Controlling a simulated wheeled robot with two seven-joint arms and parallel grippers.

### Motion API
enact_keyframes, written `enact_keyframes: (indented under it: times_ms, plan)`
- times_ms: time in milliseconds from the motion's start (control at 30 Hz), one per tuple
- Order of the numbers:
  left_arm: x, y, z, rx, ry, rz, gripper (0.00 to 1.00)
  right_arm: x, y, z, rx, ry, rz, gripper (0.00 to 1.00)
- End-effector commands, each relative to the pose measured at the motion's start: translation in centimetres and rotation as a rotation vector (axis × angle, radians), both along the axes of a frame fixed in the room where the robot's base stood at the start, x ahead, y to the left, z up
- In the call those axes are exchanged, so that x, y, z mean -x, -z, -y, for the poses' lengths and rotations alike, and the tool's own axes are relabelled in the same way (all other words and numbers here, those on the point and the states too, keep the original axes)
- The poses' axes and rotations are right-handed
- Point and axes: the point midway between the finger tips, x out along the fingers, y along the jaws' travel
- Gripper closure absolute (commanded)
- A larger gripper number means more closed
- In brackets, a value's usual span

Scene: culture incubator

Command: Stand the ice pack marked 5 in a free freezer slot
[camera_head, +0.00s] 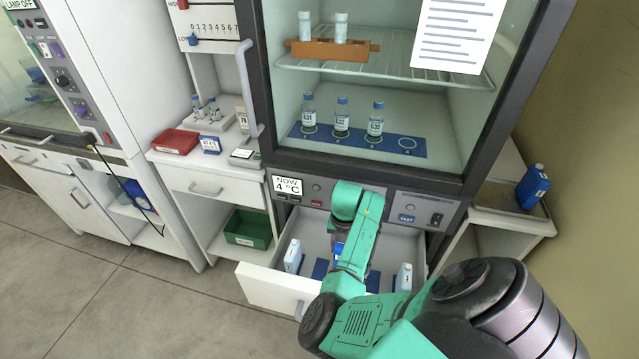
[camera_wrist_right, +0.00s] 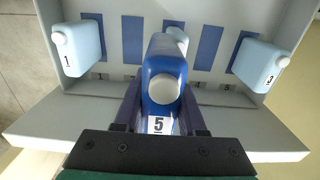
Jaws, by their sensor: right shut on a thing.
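The ice pack marked 5 (camera_wrist_right: 160,82) is dark blue with a white cap. My right gripper (camera_wrist_right: 161,108) is shut on it, with one finger on each side, over the open freezer drawer (camera_head: 270,287). In the head view my right arm hides most of the pack and the gripper. Light ice packs marked 1 (camera_wrist_right: 82,44) and 3 (camera_wrist_right: 258,62) stand at the drawer's two sides. Bare blue slot strips show left (camera_wrist_right: 132,40) and right (camera_wrist_right: 209,47) of the held pack. Another light pack (camera_wrist_right: 178,36) is partly hidden behind it. My left gripper is not in view.
Above the drawer, the glass-fronted cabinet holds several vials on a blue mat (camera_head: 392,143) and an orange rack (camera_head: 330,50). A blue pack (camera_head: 533,187) stands on the right side shelf (camera_head: 505,194). A green bin (camera_head: 248,229) sits left of the drawer.

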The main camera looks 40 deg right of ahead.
Motion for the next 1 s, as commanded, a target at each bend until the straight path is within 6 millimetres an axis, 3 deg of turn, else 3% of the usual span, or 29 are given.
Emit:
enact_keyframes:
  times_ms: [333, 600, 767, 1000]
  plan:
    - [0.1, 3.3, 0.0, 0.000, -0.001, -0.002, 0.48, -5.7, 0.7, -3.9, 0.000, -0.001, 0.001, 1.00]
    - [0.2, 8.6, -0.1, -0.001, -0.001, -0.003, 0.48, -5.3, 6.8, -3.7, 0.001, 0.001, 0.000, 1.00]
    - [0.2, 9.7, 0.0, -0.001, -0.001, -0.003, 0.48, -5.4, 8.2, -3.7, 0.001, 0.001, 0.000, 1.00]
    - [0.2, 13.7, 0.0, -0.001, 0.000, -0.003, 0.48, -5.3, 12.6, -3.6, 0.002, 0.001, -0.001, 1.00]
